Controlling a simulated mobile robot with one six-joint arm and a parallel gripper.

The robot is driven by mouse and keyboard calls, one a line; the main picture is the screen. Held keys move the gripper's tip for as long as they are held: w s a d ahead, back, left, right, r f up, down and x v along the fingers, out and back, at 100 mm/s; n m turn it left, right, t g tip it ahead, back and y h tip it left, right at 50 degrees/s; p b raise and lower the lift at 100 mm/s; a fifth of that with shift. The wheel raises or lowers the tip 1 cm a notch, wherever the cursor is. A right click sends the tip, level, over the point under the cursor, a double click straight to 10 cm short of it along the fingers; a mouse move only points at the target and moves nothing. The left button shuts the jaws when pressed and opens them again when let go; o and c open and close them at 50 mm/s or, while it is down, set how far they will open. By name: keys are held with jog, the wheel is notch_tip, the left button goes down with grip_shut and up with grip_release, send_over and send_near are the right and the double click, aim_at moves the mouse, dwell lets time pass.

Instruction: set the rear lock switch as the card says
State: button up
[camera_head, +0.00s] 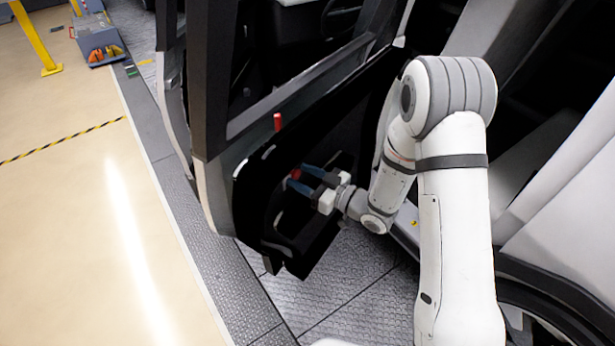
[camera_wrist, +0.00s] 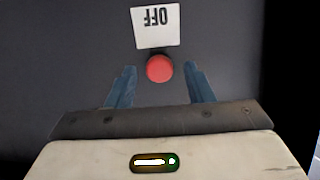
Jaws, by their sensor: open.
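The card (camera_wrist: 156,27) is white and sits on the dark door panel; it reads "OFF", upside down in the wrist view. A round red knob (camera_wrist: 159,68), which looks like the lock switch, is right beside the card. In the head view my gripper (camera_head: 300,179) reaches the door from the right. The switch's setting cannot be read.
The open dark door (camera_head: 218,190) stands over the metal floor plates (camera_head: 345,300). A red pin (camera_head: 277,122) stands on the door's sill.

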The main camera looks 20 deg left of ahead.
jog(key=shift+c, duration=0.4)
grip_shut()
jog(key=shift+f, duration=0.1)
notch_tip(320, 180, down, 4)
jog(key=b, duration=0.4)
jog(key=shift+s, duration=0.1)
jog(key=shift+c, duration=0.6)
grip_release()
jog(key=shift+o, duration=1)
